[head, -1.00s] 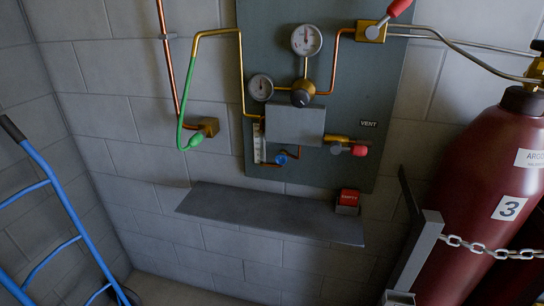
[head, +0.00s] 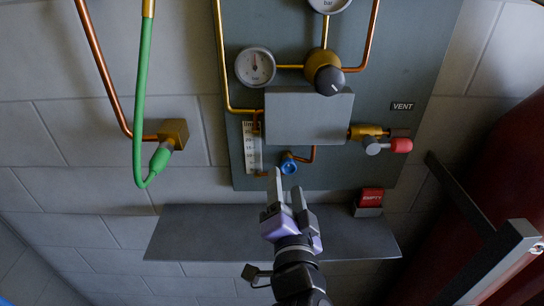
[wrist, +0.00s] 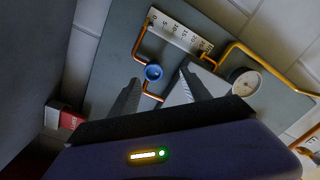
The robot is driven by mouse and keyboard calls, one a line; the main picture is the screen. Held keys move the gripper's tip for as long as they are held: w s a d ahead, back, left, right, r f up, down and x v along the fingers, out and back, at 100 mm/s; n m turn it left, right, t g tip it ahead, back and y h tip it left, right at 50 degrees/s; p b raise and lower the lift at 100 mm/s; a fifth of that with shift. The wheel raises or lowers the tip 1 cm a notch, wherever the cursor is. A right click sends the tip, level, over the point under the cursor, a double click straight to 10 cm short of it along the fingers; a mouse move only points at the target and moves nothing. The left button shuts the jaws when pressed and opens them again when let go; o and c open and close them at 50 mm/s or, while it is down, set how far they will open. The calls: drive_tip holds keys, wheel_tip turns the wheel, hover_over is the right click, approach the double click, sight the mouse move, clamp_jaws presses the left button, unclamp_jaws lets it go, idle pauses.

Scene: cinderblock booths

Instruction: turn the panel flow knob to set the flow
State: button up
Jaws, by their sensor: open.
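The small blue flow knob (head: 289,165) sits low on the grey panel (head: 410,60), beside the foot of the white flow scale (head: 252,146) and joined to a copper pipe. My gripper (head: 287,181) is open and empty, pointing up at the panel just below the knob in the head view. In the wrist view the blue knob (wrist: 153,72) shows between and beyond the two fingertips (wrist: 159,78). The knob appears apart from both fingers; the exact distance is hard to tell. The scale (wrist: 180,32) also shows at the top of the wrist view.
A dark shelf (head: 210,235) runs below the panel, behind my arm. A red EMPTY block (head: 371,196) stands at its right end. A grey box (head: 308,116) and a brass regulator (head: 322,68) are above the knob. A green hose (head: 142,90) hangs left.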

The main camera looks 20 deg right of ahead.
sight(289, 169)
drive_tip(key=shift+m+h, duration=0.3)
drive_tip(key=shift+m, duration=0.6)
drive_tip(key=x, duration=0.2)
drive_tip(key=p+x, duration=0.1)
drive_tip(key=x, duration=0.2)
drive_tip(key=d+p+x, duration=0.1)
drive_tip(key=x, duration=0.1)
drive_tip(key=shift+w+d+f, duration=0.15)
drive_tip(key=shift+w+f, duration=0.05)
drive_tip(key=shift+f, duration=0.2)
clamp_jaws()
